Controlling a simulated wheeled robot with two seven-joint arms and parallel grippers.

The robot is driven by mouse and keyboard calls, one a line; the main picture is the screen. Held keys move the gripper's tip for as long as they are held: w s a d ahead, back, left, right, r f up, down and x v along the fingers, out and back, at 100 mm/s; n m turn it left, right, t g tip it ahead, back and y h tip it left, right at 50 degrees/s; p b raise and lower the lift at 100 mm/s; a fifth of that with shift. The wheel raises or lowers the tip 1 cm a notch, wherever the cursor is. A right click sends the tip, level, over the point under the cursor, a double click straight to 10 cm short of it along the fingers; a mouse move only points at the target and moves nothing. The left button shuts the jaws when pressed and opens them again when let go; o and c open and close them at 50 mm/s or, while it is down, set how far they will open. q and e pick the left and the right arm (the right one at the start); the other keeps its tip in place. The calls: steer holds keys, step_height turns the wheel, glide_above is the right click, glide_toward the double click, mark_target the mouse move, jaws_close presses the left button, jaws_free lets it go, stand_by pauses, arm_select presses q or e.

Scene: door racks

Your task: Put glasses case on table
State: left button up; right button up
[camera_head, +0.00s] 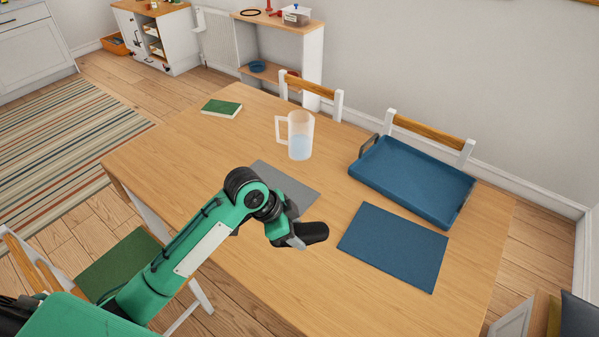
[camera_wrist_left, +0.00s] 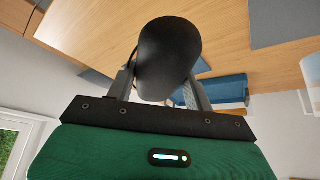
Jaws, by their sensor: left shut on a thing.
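The glasses case (camera_head: 313,232) is a dark, rounded, elongated case. My left gripper (camera_head: 295,240) is shut on it and holds it over the wooden table (camera_head: 225,160). In the left wrist view the case (camera_wrist_left: 170,55) sits between the two fingers of the left gripper (camera_wrist_left: 162,88). The table top lies beyond it there. I cannot tell the exact gap between the case and the table. My right gripper is not in view.
A grey placemat (camera_head: 290,178) lies behind my arm, and a blue placemat (camera_head: 395,246) lies to the right. A blue tray (camera_head: 415,180), a clear jug (camera_head: 300,136) and a green book (camera_head: 221,108) stand farther back. Bare table lies in front of the blue placemat.

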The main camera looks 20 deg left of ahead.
arm_select(q)
steer(key=shift+f, duration=0.2)
steer(key=p, duration=0.3)
glide_toward(302, 274)
steer(key=x, duration=0.5)
steer(key=shift+w+d+r, duration=0.15)
steer(key=shift+d, duration=0.2)
steer(key=shift+f, duration=0.4)
steer(key=shift+f, duration=0.1)
steer(key=shift+f, duration=0.15)
steer(key=o, duration=1)
